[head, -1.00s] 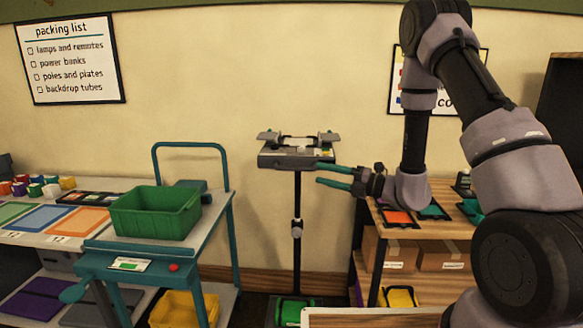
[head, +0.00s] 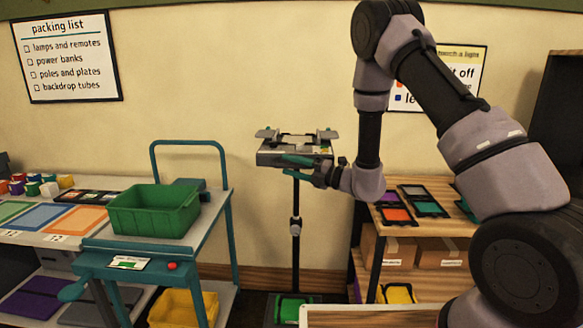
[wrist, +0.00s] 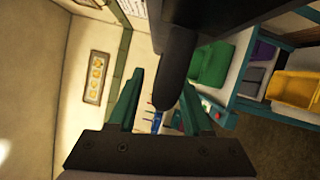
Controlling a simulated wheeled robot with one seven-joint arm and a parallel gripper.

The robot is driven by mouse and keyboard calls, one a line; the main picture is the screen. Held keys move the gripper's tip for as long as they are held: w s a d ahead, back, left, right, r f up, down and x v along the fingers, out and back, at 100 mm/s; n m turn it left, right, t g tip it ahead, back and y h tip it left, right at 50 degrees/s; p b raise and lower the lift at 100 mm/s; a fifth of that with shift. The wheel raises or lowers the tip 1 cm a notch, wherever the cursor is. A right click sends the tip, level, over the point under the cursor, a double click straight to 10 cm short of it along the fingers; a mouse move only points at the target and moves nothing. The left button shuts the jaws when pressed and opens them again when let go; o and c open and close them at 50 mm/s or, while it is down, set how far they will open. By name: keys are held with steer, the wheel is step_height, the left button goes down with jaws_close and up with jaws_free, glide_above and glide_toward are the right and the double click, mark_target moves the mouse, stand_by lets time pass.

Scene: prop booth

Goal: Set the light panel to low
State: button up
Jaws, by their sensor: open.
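The light panel (head: 270,158) is a grey box with flaps at its sides, on top of a thin upright stand (head: 295,238). My gripper (head: 286,166) is in front of the panel's right half, its teal fingers apart and pointing left. In the head view the fingers overlap the panel's lower front; I cannot tell whether they touch it. In the wrist view a dark rounded part (wrist: 178,75) shows between and beyond the open fingers, close to the right one. I cannot tell what it is. The panel's setting is not readable.
A teal cart (head: 215,210) with a green bin (head: 155,209) stands left of the stand. A wooden shelf (head: 440,228) with coloured plates and boxes stands at right, under my arm. A green-topped item (head: 292,308) is at the stand's foot. Wall behind.

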jaws_close()
stand_by(1.4)
